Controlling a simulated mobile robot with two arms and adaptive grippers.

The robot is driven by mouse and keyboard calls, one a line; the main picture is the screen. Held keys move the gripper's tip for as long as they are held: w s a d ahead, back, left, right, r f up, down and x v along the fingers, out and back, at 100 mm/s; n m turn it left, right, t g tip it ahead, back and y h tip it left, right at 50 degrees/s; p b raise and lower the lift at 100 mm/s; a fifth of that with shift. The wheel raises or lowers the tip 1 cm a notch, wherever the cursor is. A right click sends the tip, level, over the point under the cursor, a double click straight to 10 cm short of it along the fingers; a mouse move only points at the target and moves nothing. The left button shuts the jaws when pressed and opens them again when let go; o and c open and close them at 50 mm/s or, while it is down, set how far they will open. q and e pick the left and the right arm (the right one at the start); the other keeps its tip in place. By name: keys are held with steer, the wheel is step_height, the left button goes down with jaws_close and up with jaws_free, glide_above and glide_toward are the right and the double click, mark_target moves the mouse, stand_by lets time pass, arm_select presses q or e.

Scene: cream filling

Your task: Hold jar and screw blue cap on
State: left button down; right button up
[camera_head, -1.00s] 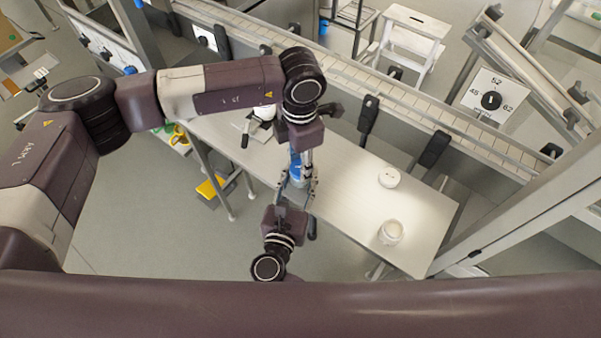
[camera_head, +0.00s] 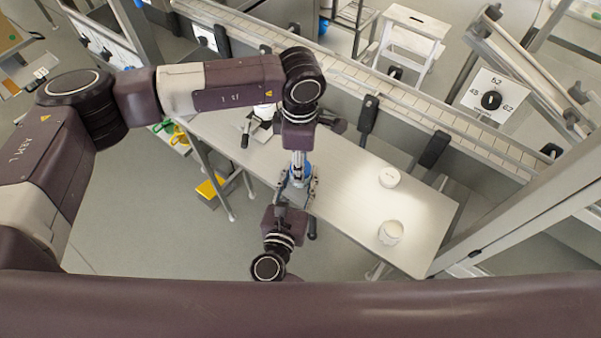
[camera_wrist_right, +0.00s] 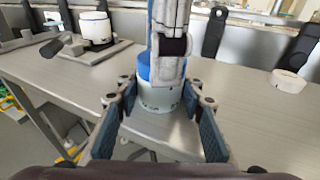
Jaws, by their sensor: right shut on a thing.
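The white jar (camera_wrist_right: 160,97) stands upright on the table between the fingers of my right gripper (camera_wrist_right: 155,108), which is shut on it. The blue cap (camera_wrist_right: 143,66) sits at the jar's top; whether it is fully seated is hidden. The blue cap also shows in the head view (camera_head: 307,172). My left gripper (camera_head: 298,168) points down from above at the cap. In the wrist view one left finger covers the cap's front; the far side is hidden, so I cannot tell whether it grips.
Two white round items, one farther back (camera_head: 389,177) and one nearer (camera_head: 391,232), stand on the right part of the table (camera_head: 345,205). A white device (camera_wrist_right: 95,28) with a dark handle stands at the left. A conveyor (camera_head: 400,100) runs behind the table.

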arm_select(q)
steer(key=m, duration=0.5)
steer(key=shift+s+d, duration=0.1)
steer(key=shift+d, duration=0.1)
arm_select(e)
steer(key=shift+a+r, duration=0.1)
steer(key=shift+a, duration=0.1)
arm_select(q)
steer(key=c, duration=1.2)
jaws_free()
arm_select(e)
steer(key=shift+d, duration=0.1)
arm_select(q)
steer(key=shift+a, duration=0.1)
steer(key=shift+r, duration=0.1)
steer(key=shift+r, duration=0.25)
arm_select(e)
steer(key=shift+d, duration=0.1)
steer(key=o, duration=1.3)
arm_select(q)
step_height(320, 180, up, 11)
steer(key=shift+r, duration=0.15)
arm_select(e)
steer(key=shift+o, duration=0.2)
